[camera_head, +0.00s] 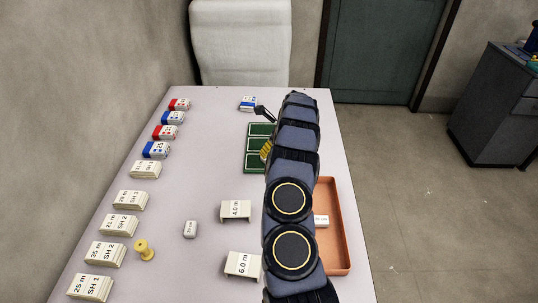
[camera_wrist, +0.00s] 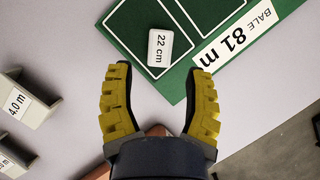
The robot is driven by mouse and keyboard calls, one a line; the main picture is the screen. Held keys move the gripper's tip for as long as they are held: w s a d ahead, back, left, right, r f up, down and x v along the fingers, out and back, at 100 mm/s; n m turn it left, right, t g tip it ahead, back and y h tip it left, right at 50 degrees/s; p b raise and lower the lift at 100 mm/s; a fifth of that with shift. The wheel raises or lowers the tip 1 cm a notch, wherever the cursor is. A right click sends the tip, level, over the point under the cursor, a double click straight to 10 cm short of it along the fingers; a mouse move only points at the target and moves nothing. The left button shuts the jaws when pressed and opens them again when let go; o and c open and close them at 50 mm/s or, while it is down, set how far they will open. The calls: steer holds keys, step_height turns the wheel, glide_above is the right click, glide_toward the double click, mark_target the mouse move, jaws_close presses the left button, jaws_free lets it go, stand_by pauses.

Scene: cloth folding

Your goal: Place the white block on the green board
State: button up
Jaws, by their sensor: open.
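A small white block (camera_wrist: 159,50) marked "22 cm" lies on the green board (camera_wrist: 235,62) in the wrist view, near the board's edge and over part of a white outline. My gripper (camera_wrist: 160,73) is open, its yellow fingers apart, just short of the block, touching nothing visible. In the head view the green board (camera_head: 252,163) is partly hidden behind my arm, and only a yellow part of the gripper (camera_head: 266,149) shows. Another white block (camera_head: 190,229) lies on the table at the front, and one more (camera_head: 321,221) is in the orange tray (camera_head: 335,255).
Two white labelled stands, "4.0 m" (camera_head: 235,210) and "6.0 m" (camera_head: 242,264), stand left of my arm. Several labelled boxes line the table's left edge, with a yellow spool (camera_head: 144,250) nearby. A blue-and-white box (camera_head: 248,103) sits behind the board. The table's middle left is clear.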

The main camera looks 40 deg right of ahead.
steer(key=v, duration=0.6)
steer(key=w+a+r+n+y, duration=0.1)
steer(key=a+r+n, duration=0.4)
steer(key=a, duration=0.4)
steer(key=a+r+n+y, duration=0.1)
steer(key=a+r+n, duration=0.35)
steer(key=a, duration=0.35)
steer(key=s+a+r+n+g, duration=0.1)
steer(key=s+a+r+n, duration=0.3)
steer(key=a, duration=0.3)
steer(key=s+a+r+n+g, duration=0.2)
steer(key=s+a+r+n, duration=0.1)
steer(key=a+n, duration=0.25)
steer(key=s+a+n+g, duration=0.1)
steer(key=s+a+n, duration=0.2)
steer(key=s, duration=0.6)
steer(key=s+a+r+n+g+h, duration=0.1)
steer(key=s+a+n, duration=0.1)
steer(key=s+n, duration=0.6)
steer(key=s+a+n+g+h, duration=0.1)
steer(key=s+a+n, duration=0.2)
steer(key=s+n, duration=0.3)
steer(key=s, duration=0.4)
steer(key=shift+s+a+r, duration=0.15)
steer(key=shift+s+a, duration=0.1)
steer(key=shift+a, duration=0.1)
